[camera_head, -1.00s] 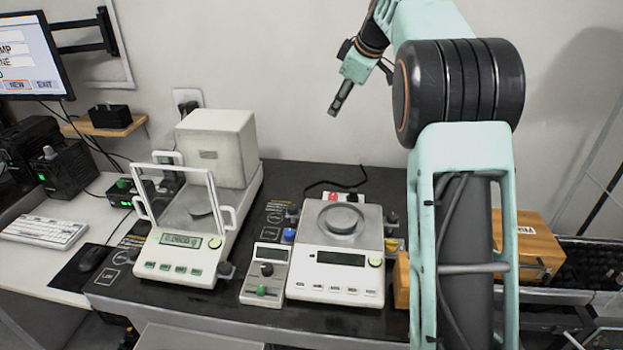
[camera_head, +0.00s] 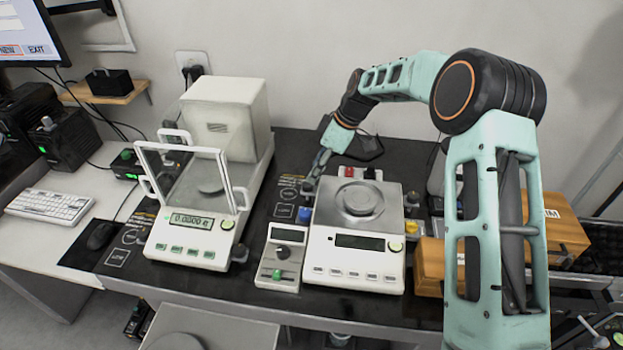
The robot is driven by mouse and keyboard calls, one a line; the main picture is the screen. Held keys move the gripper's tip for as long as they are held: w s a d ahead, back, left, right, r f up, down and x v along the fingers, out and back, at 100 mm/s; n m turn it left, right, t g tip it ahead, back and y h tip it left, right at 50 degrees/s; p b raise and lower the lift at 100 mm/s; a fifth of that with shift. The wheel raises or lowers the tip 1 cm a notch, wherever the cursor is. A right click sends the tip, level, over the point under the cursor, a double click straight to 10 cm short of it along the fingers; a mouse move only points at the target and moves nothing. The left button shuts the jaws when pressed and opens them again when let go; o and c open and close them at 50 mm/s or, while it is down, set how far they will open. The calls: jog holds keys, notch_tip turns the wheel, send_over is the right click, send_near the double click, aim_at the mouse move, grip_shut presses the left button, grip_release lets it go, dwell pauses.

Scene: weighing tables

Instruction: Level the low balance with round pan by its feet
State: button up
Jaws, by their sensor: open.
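The low balance (camera_head: 320,247) is white with a dark, blank display and a row of buttons. Its round metal pan (camera_head: 360,197) sits on a grey top plate. A dark knob-like foot (camera_head: 411,199) shows at its rear right side. My gripper (camera_head: 312,179) is open and points down at the rear left corner of this balance, close to where the left rear foot is. The gripper partly covers that foot, and I cannot tell whether they touch. The bubble level is too small to make out.
A taller balance (camera_head: 188,253) with a glass draft shield and lit display stands to the left. A blue piece (camera_head: 304,214) lies beside the low balance. Wooden boxes (camera_head: 430,262) stand at its right.

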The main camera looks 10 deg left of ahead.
aim_at(308, 184)
jog(key=x, duration=0.6)
jog(key=shift+f+p, duration=0.15)
jog(key=shift+p, duration=0.15)
jog(key=shift+c, duration=0.3)
grip_shut()
jog(key=shift+f+m+t+b, duration=0.2)
jog(key=shift+m+t+b, duration=0.1)
jog(key=shift+m+b, duration=0.65)
jog(key=shift+s+r+m+t+h+b, duration=0.15)
jog(key=shift+m+t+h+b, duration=0.2)
jog(key=shift+m+b, duration=0.8)
jog(key=shift+r, duration=0.1)
